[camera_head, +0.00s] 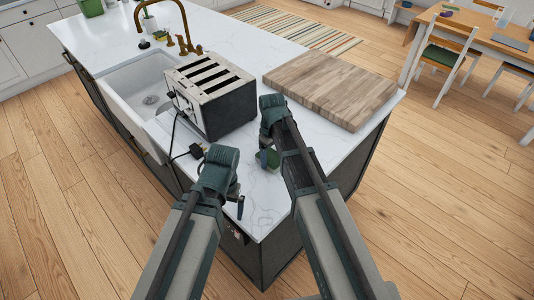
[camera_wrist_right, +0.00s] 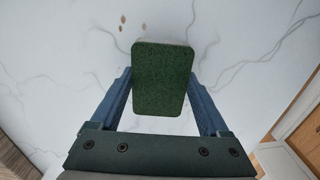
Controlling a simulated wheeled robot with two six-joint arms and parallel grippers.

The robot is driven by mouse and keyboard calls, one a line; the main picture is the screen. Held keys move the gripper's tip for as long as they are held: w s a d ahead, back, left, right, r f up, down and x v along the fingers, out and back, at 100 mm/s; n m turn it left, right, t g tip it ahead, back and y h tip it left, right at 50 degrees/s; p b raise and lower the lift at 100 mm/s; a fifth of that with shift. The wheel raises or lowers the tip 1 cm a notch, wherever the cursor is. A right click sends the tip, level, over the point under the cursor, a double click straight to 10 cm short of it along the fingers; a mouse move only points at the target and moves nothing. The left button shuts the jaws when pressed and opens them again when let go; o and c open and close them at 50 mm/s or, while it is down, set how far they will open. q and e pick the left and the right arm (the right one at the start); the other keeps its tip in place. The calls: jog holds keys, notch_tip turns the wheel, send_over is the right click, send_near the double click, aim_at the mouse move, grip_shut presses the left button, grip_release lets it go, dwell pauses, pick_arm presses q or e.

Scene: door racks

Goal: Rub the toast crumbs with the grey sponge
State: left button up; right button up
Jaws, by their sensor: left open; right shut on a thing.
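My right gripper (camera_wrist_right: 160,100) is shut on a sponge (camera_wrist_right: 162,80), which shows a dark green face toward the wrist camera and a thin pale edge; I see no grey on it. The sponge also shows in the head view (camera_head: 268,159), below my right arm over the white counter. A few small brown toast crumbs (camera_wrist_right: 122,23) lie on the counter in the right wrist view, just beyond the sponge and to its left. I cannot make out the crumbs in the head view. My left gripper (camera_head: 239,206) is open and empty near the counter's front edge.
A toaster (camera_head: 211,92) with a dark cord stands left of my right arm. A wooden board (camera_head: 332,87) lies to the right. The white sink (camera_head: 140,88) and brass tap (camera_head: 181,35) are at the left. Marble counter (camera_head: 262,205) near the front corner is clear.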

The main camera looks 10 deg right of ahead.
aim_at(278, 163)
jog(key=shift+s, duration=0.1)
jog(key=shift+s+d+f, duration=0.1)
jog(key=shift+s+d, duration=0.35)
jog(key=shift+s, duration=0.2)
jog(key=shift+s+d, duration=0.4)
jog(key=shift+s, duration=0.25)
jog(key=shift+s+d, duration=1.4)
jog(key=shift+s, duration=0.2)
jog(key=shift+a, duration=0.1)
jog(key=shift+a, duration=0.15)
jog(key=shift+s+a, duration=0.65)
jog(key=shift+a, duration=0.1)
jog(key=shift+a, duration=0.1)
